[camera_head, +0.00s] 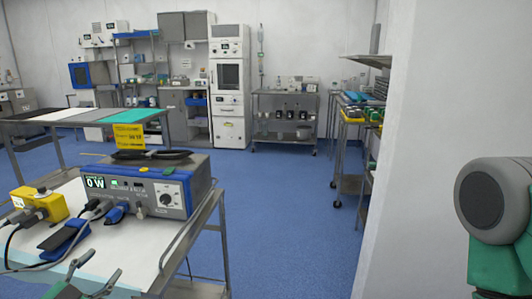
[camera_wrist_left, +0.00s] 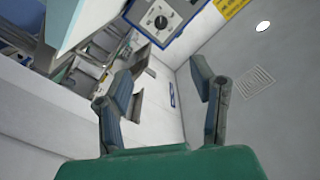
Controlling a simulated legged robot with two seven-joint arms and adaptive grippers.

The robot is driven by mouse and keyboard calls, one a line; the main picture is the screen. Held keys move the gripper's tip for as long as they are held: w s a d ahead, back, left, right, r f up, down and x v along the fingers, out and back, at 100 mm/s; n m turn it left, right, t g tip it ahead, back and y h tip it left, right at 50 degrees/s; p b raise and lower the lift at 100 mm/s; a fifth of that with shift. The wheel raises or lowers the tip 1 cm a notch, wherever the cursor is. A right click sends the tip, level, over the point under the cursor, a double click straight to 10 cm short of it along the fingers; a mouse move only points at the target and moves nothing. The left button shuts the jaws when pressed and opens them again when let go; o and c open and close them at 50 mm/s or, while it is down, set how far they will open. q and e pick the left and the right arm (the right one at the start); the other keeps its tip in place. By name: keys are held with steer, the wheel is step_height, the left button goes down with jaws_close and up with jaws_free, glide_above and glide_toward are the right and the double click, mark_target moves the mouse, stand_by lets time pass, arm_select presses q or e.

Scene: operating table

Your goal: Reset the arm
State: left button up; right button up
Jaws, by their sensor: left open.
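My left gripper (camera_head: 98,270) is at the bottom left in the head view, over the near part of the cart top. Its grey fingers are spread apart. The left wrist view shows the same gripper (camera_wrist_left: 160,78) open with nothing between its fingers; its green body fills the bottom of that view. At the right edge of the head view is a green and grey link of my right arm (camera_head: 495,215). My right gripper is outside both views.
A grey control box (camera_head: 172,198) with a dial and display stands on the white-topped cart (camera_head: 120,262). A yellow device (camera_head: 40,205), a blue connector and cables lie on its left. A wall (camera_head: 430,150) stands at right. Blue floor (camera_head: 280,210) is clear in the middle.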

arm_select(q)
steer(key=s+d+f+m+g+h, duration=0.2)
steer(key=s+d+m+g+h, duration=0.3)
steer(key=d+m, duration=0.45)
steer(key=s+d+f+m+g+h, duration=0.25)
steer(key=s+d+m+h, duration=0.35)
steer(key=d, duration=0.7)
steer(key=s+d+f+m+g+h, duration=0.2)
steer(key=s+d+f+m+g, duration=0.25)
steer(key=s+m+g, duration=0.45)
steer(key=s+f+m+g+y, duration=0.3)
steer(key=s+f+m+g, duration=0.25)
steer(key=s+m, duration=0.6)
steer(key=s+a+f+m+g+y, duration=0.2)
steer(key=s+a+f+m+y, duration=0.45)
steer(key=m, duration=0.45)
steer(key=w+a+f+m+t+y, duration=0.2)
steer(key=w+a+m+t+y, duration=0.2)
steer(key=w+a+m, duration=0.6)
steer(key=m+t, duration=0.2)
steer(key=m, duration=0.5)
steer(key=shift+w+t+y, duration=0.3)
steer(key=shift+w+y, duration=0.05)
steer(key=shift+w, duration=0.05)
